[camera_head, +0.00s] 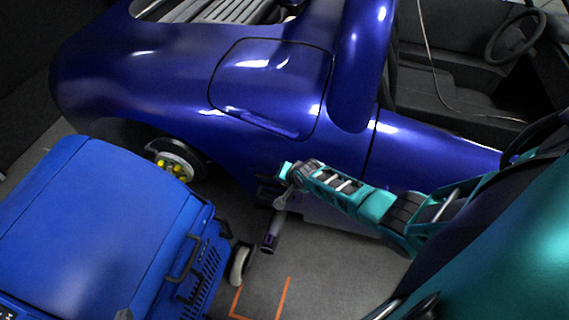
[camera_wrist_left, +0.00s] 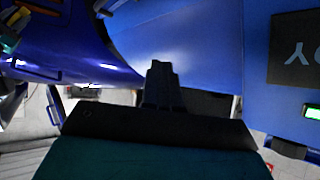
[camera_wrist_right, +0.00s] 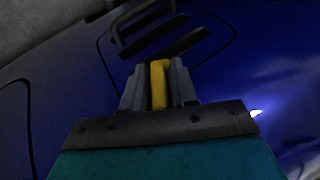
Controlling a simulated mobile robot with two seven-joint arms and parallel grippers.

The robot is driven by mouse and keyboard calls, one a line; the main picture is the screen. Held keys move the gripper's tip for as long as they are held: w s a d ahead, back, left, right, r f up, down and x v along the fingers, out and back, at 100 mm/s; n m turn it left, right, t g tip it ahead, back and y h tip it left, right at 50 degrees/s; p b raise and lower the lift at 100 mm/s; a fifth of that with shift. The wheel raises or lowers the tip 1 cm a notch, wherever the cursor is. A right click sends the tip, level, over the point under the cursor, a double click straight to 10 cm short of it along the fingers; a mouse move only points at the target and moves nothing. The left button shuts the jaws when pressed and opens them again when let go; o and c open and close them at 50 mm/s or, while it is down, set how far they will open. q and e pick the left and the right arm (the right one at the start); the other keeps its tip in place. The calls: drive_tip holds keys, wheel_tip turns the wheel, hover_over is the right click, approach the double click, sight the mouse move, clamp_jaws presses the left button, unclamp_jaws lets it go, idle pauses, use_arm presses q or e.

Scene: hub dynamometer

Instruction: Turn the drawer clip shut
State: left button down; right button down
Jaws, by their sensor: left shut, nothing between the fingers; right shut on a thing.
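My left gripper (camera_head: 124,313) shows only as a small grey tip at the bottom edge of the head view, over the near edge of the blue machine (camera_head: 90,215). In the left wrist view the left fingers (camera_wrist_left: 162,83) are shut and empty, in front of the machine's blue casing (camera_wrist_left: 215,45). In the right wrist view my right gripper (camera_wrist_right: 158,85) is shut on a yellow piece (camera_wrist_right: 159,84). The right arm crosses the middle of the head view, its gripper beside the car's side. I cannot make out the drawer clip.
The dark blue car (camera_head: 250,85) fills the back, with an exposed hub (camera_head: 172,160) with yellow parts. The machine has a side handle (camera_head: 183,258) and a caster (camera_head: 240,263). Orange lines (camera_head: 285,297) mark the clear floor on its right.

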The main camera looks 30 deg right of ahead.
drive_tip(key=shift+r+g+h, duration=0.2)
drive_tip(key=shift+g+h, duration=0.1)
drive_tip(key=shift+d+f+n+g+h, duration=0.2)
drive_tip(key=shift+n+g+h, duration=0.1)
drive_tip(key=shift+g+h, duration=0.3)
drive_tip(key=shift+s+d+f+g+h, duration=0.15)
drive_tip(key=shift+g+h, duration=0.25)
drive_tip(key=shift+g, duration=0.3)
use_arm(q)
drive_tip(key=shift+r, duration=0.25)
use_arm(e)
drive_tip(key=shift+h, duration=0.3)
drive_tip(key=shift+d+n+g, duration=0.15)
drive_tip(key=shift+n+g, duration=0.15)
drive_tip(key=shift+g, duration=0.1)
drive_tip(key=c, duration=1.1)
unclamp_jaws()
